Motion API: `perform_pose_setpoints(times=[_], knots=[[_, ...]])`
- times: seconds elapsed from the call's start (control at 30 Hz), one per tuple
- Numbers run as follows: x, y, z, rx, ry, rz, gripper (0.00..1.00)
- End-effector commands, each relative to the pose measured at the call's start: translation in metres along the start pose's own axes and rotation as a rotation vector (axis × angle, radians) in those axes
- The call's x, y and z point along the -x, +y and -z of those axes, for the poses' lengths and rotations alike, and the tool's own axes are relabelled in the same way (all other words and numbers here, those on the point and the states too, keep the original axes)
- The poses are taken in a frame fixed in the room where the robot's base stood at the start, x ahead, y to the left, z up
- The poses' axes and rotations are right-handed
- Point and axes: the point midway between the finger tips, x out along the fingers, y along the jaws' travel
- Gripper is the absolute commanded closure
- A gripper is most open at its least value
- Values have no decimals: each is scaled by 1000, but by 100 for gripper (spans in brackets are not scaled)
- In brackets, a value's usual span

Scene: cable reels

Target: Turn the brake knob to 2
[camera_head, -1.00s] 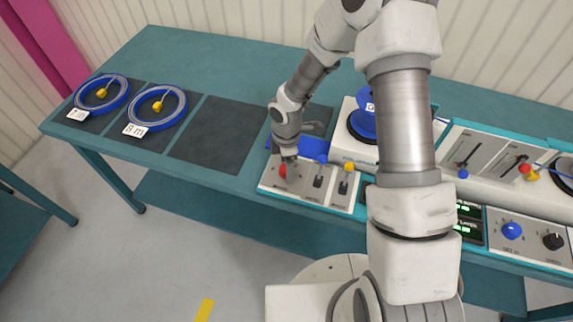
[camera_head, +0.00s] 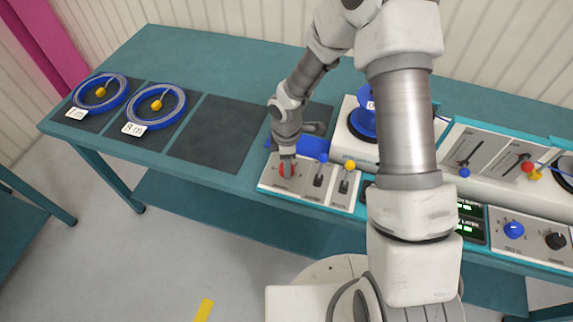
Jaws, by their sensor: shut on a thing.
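My gripper (camera_head: 287,166) points down at the left panel (camera_head: 273,189) and is shut on a red control at its left end. The red control (camera_head: 285,171) shows only in part around the fingers, so its shape and setting are hidden. A blue round knob (camera_head: 513,230) and a black round knob (camera_head: 555,241) sit on the right panel, away from my gripper. The labels are too small to read, so I cannot tell which control is marked brake.
Blue-tipped (camera_head: 322,159) and yellow-tipped (camera_head: 349,166) levers stand close right of my gripper. A blue reel (camera_head: 362,123) is behind them. Two blue cable coils (camera_head: 100,93) (camera_head: 157,109) lie on dark mats at left.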

Motion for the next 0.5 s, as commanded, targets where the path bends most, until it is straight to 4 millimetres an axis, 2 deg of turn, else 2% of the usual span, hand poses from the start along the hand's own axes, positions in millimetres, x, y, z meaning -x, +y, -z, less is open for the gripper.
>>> perform_pose_setpoints(times=[0.5], knots=[[-2,1,1,-468,1,-3,100]])
